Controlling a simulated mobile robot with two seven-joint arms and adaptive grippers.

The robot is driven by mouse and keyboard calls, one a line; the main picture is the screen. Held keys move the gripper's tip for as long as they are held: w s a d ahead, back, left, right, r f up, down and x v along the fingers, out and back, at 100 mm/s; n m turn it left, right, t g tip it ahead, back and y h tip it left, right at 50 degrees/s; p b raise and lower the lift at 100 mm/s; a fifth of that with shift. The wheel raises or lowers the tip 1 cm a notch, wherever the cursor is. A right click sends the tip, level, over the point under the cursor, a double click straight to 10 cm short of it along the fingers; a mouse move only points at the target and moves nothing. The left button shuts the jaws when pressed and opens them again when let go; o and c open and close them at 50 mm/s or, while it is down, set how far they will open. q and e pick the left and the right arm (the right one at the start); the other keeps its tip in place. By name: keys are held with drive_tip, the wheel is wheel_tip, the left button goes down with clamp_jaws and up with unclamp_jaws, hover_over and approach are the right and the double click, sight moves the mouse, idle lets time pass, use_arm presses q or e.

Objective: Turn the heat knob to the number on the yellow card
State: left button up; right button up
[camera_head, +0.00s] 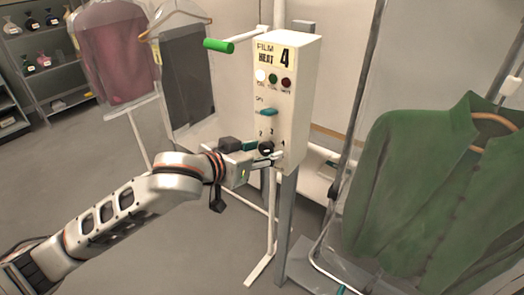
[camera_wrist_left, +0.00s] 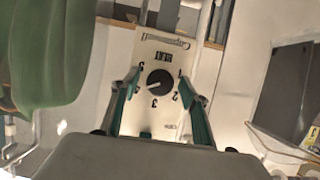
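The white control box (camera_head: 281,95) stands on a post and carries a yellow card (camera_head: 274,55) reading "FILM HEAT 4". The black heat knob (camera_head: 266,149) is low on its front face. In the left wrist view the knob (camera_wrist_left: 160,83) sits inside a ring of numbers. A pale mark on it points roughly left in that view; I cannot read exactly which number it meets. My left gripper (camera_head: 268,152) is at the box front, and its teal fingers (camera_wrist_left: 160,80) stand apart on either side of the knob; contact is not clear. My right gripper is out of view.
Above the knob are a teal lever (camera_head: 267,112), coloured lamps (camera_head: 273,79) and a green-ended handle (camera_head: 218,46). A green shirt (camera_head: 425,190) hangs at the right. Bagged garments (camera_head: 115,50) hang at the left. The floor (camera_head: 190,250) in front is clear.

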use_arm(q)
drive_tip(key=shift+r, duration=0.1)
drive_tip(key=v, duration=1.2)
drive_tip(key=w+a+f+n+t+y, duration=0.1)
drive_tip(key=a+f+n, duration=0.1)
drive_tip(key=f, duration=0.9)
drive_tip(key=a+f+n+y, duration=0.1)
drive_tip(key=a+f, duration=0.2)
drive_tip(key=f, duration=0.8)
drive_tip(key=s+a+f+y, duration=0.1)
drive_tip(key=s+a+f, duration=0.2)
drive_tip(key=s+f, duration=0.2)
drive_tip(key=s+a+f+g+y, duration=0.1)
drive_tip(key=s+a+f, duration=0.3)
drive_tip(key=f, duration=0.6)
drive_tip(key=s+a+f+y, duration=0.1)
drive_tip(key=s+a+f, duration=0.2)
drive_tip(key=s+f, duration=0.4)
drive_tip(key=shift+s+a+f+y, duration=0.25)
drive_tip(key=shift+s+a+y, duration=0.1)
drive_tip(key=shift+s+y, duration=0.05)
